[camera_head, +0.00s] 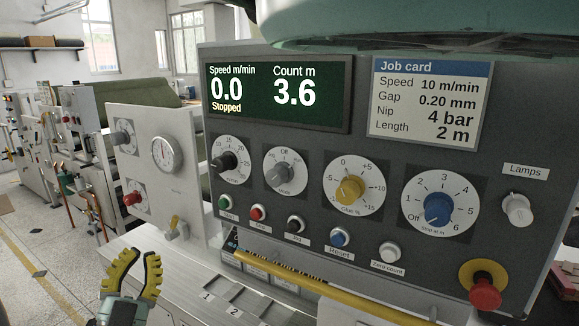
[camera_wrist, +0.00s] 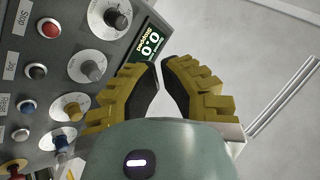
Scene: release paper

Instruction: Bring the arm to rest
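My gripper (camera_head: 133,273) is at the lower left of the head view, its yellow ribbed fingers pointing up and spread apart with nothing between them. It also shows in the wrist view (camera_wrist: 162,72), where a gap is visible between the fingertips. The gripper is in front of and to the left of the control panel (camera_head: 330,145). The panel's display (camera_head: 278,92) reads speed 0.0, Stopped, and count 3.6. The lower part of my arm is cut off by the frame edge.
The panel carries knobs such as the blue one (camera_head: 438,208), several push buttons and a red mushroom button (camera_head: 485,293). A job card (camera_head: 428,104) is on it. A yellow bar (camera_head: 330,291) runs below. A grey cabinet with a gauge (camera_head: 167,154) stands left. Open floor lies at far left.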

